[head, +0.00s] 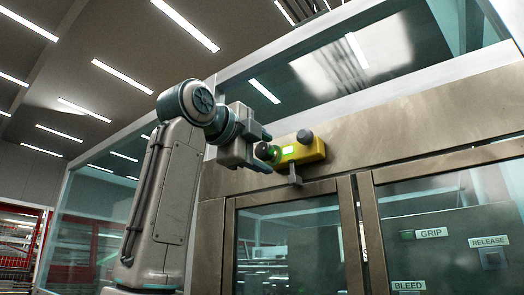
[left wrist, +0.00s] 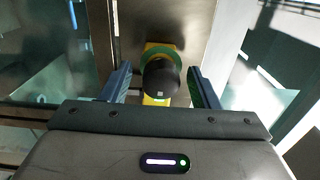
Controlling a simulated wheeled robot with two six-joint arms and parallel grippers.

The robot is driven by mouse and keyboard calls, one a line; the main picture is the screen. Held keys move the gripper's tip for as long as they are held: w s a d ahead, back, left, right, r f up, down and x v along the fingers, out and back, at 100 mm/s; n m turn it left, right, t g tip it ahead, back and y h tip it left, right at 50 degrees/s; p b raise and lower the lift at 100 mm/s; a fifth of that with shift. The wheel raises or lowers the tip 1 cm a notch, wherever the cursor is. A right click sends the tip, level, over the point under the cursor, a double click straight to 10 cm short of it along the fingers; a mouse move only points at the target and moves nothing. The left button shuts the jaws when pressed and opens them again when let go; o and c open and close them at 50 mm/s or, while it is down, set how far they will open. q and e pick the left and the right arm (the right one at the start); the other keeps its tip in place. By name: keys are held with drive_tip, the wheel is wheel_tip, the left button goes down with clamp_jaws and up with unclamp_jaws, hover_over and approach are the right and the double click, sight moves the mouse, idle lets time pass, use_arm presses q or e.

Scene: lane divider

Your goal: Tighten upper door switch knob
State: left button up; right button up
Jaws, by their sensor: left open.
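The upper door switch is a yellow box (head: 307,150) with a lit green panel, mounted on the metal beam above the door. A dark round knob (head: 264,151) sits on its left end. My left gripper (head: 263,148) is raised at that end. In the left wrist view the black knob (left wrist: 161,79), with a green ring behind it, lies between the two open fingers of my left gripper (left wrist: 162,85). A gap shows on each side of the knob. A second dark round cap (head: 305,136) is on top of the box. My right gripper is not in view.
A grey bracket (head: 294,175) hangs below the box. The metal door frame (head: 352,230) and glass panels stand below. Labels GRIP (head: 431,232), RELEASE (head: 489,241) and BLEED (head: 408,285) are on the right panel. Red shelving (head: 20,245) stands far left.

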use_arm(q)
drive_tip(key=shift+s+a, duration=0.1)
drive_tip(key=shift+s+a+f+b, duration=0.1)
drive_tip(key=shift+s+a+b, duration=0.15)
drive_tip(key=shift+b, duration=0.1)
drive_tip(key=b+v, duration=0.4)
drive_tip(key=v, duration=0.5)
drive_tip(key=shift+s+a, duration=0.2)
drive_tip(key=shift+s, duration=0.15)
